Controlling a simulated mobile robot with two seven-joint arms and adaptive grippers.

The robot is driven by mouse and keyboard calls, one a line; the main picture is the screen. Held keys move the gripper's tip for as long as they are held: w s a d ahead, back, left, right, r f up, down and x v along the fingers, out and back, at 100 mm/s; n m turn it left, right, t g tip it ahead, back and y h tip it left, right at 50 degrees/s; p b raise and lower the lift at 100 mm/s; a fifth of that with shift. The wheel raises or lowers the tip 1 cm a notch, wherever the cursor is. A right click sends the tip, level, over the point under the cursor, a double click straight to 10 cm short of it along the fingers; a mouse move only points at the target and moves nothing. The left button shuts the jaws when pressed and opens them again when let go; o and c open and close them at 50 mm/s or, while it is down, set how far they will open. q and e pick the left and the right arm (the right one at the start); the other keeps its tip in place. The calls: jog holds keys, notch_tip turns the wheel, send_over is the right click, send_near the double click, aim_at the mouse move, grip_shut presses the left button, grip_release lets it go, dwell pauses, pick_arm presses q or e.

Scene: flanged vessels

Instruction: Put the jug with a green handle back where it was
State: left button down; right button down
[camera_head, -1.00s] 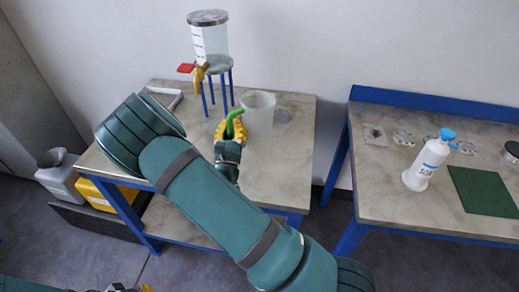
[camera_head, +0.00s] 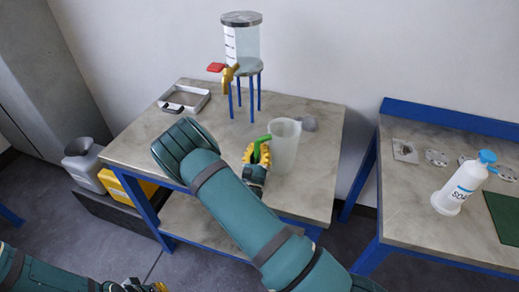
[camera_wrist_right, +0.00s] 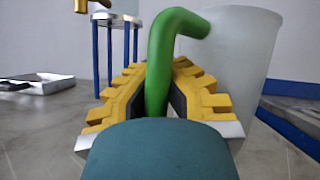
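The jug (camera_head: 285,146) is a pale translucent vessel with a green handle (camera_head: 262,141). It is upright over the right part of the grey-topped table (camera_head: 140,148). I cannot tell whether its base touches the table. My right gripper (camera_head: 257,155) has its yellow fingers on both sides of the handle, shut on it. The right wrist view shows the green handle (camera_wrist_right: 158,75) between the fingers, with the jug (camera_wrist_right: 235,65) behind to the right. My left gripper (camera_head: 146,287) shows only partly at the bottom edge, and its opening is unclear.
A clear tank (camera_head: 241,42) on blue legs, with a tap and red lever, stands behind the jug. A grey tray (camera_head: 196,103) lies at the back left. A second table to the right holds a white bottle with a blue top (camera_head: 460,185) and a green mat (camera_head: 503,215).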

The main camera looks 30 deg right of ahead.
jog(key=shift+f, duration=0.45)
jog(key=shift+s+f, duration=0.15)
